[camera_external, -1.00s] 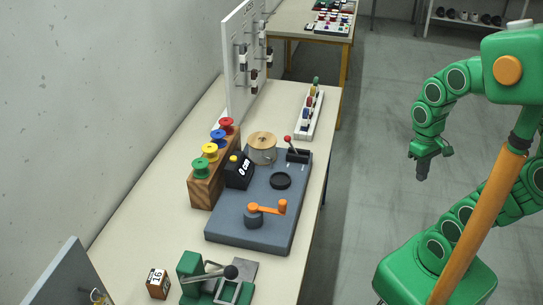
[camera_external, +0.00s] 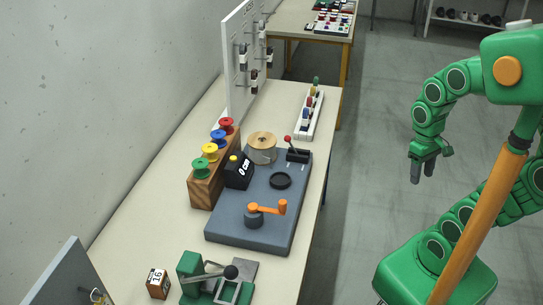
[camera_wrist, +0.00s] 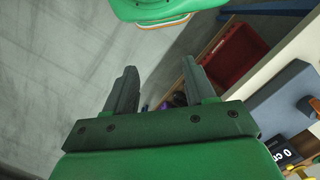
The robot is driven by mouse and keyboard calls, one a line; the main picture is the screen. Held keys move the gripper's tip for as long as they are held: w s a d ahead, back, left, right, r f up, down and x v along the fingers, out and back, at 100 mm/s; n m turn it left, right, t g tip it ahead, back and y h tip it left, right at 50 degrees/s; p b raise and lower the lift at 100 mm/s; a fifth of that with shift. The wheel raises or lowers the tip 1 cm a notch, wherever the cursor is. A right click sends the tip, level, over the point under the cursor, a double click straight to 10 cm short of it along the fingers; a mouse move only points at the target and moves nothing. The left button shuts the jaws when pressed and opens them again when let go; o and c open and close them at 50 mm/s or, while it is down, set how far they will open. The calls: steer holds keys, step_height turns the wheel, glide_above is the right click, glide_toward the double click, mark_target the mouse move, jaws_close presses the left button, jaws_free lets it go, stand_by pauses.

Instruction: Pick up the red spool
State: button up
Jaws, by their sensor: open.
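The red spool (camera_external: 227,125) sits at the far end of a row of spools on a wooden block on the table, just beyond the blue spool (camera_external: 218,136). I do not make out the red spool in the wrist view. My gripper (camera_external: 422,172) hangs over the floor, right of the table and well apart from the spool. In the wrist view its two fingers (camera_wrist: 157,85) stand apart with nothing between them.
The wooden block (camera_external: 208,184) also carries a yellow and a green spool. Right of it are a black counter box (camera_external: 238,171) and a grey board (camera_external: 240,229) with an orange crank. A white pegboard (camera_external: 236,75) stands behind. The floor between table and arm is clear.

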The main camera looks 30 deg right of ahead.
steer(key=shift+o, duration=1.4)
steer(key=shift+w, duration=0.1)
steer(key=w+a+r+m+y, duration=0.25)
steer(key=w+a, duration=0.35)
steer(key=w, duration=0.4)
steer(key=w+a+r+m+y, duration=0.1)
steer(key=w+a+m+y, duration=0.3)
steer(key=w, duration=0.6)
steer(key=m+t+y, duration=0.4)
steer(key=m+y, duration=0.2)
steer(key=m, duration=0.8)
glide_toward(229, 120)
steer(key=s+x, duration=0.1)
steer(key=x, duration=0.3)
steer(key=shift+h, duration=0.25)
steer(key=shift+w+r+x, duration=0.1)
steer(key=shift+w+x, duration=0.1)
steer(key=shift+x, duration=1.7)
steer(key=shift+w+r+x, duration=0.1)
steer(key=shift+w+x, duration=0.05)
steer(key=shift+x, duration=1.75)
